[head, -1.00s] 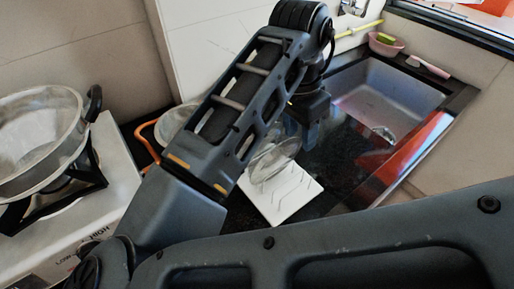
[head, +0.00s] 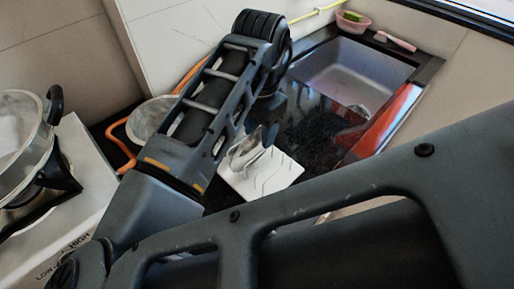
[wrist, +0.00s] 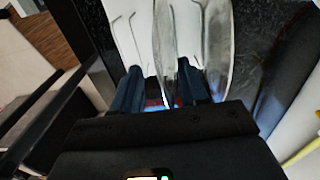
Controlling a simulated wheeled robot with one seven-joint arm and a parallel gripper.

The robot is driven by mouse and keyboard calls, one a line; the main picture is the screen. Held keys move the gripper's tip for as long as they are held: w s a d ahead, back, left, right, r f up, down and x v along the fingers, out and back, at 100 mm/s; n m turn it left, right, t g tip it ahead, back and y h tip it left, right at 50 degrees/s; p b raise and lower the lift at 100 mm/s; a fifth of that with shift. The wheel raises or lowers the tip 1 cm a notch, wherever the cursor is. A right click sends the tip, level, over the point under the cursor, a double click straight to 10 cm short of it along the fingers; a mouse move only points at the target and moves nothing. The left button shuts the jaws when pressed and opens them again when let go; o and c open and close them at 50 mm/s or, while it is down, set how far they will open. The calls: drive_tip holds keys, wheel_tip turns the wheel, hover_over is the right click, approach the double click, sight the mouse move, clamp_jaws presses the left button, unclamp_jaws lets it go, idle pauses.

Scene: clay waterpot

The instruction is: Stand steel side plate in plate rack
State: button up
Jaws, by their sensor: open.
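The white plate rack (head: 277,178) stands on the dark counter, and its thin wire prongs show in the wrist view. A clear-looking, shiny plate (head: 241,150) stands on edge at the rack's left back. In the wrist view two upright, nearly edge-on plate shapes show, a narrow one (wrist: 164,38) and a wider one (wrist: 217,48). I cannot tell for sure which is the steel side plate. My gripper (head: 266,132) is low over the rack, beside the plate. Its fingers (wrist: 160,82) are open, with the narrow plate shape between them; contact is unclear.
A grey sink (head: 350,75) is at the back right, with a pink bowl (head: 352,24) and a pink brush (head: 395,41) behind it. A bowl (head: 152,118) and an orange-handled item (head: 121,150) lie left of my arm. A steel pan (head: 22,125) sits on the stove.

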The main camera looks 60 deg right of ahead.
clamp_jaws()
idle(0.3)
idle(0.4)
